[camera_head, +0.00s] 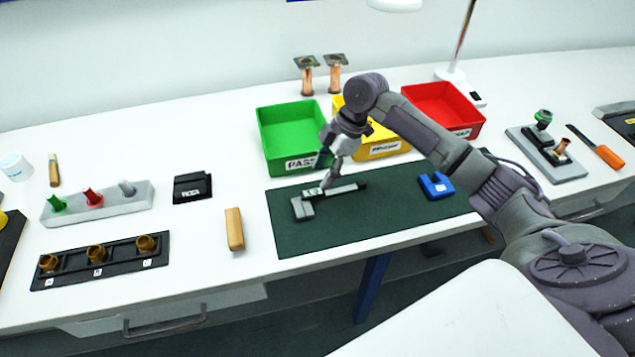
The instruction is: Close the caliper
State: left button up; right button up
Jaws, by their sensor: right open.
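The caliper (345,189) lies on the dark green mat (290,237), its grey jaw end (302,208) at the left and a black bar running to the right. A small light display sits near its jaw end. My right gripper (326,180) is over the caliper, pointing down at its slider near the display. It is open; I cannot tell whether its fingers touch the caliper. Whether the caliper's jaws are apart is too small to tell. My left gripper is not in view.
Behind the mat stand a green bin (283,119), a yellow bin (384,147) and a red bin (447,108). A blue block (436,186) lies on the mat's right part. A wooden block (234,229) and a black holder (100,262) with brass parts are at the left.

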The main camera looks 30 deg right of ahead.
jog(key=v, duration=0.6)
jog(key=shift+s+r, duration=0.1)
jog(key=shift+r, duration=0.05)
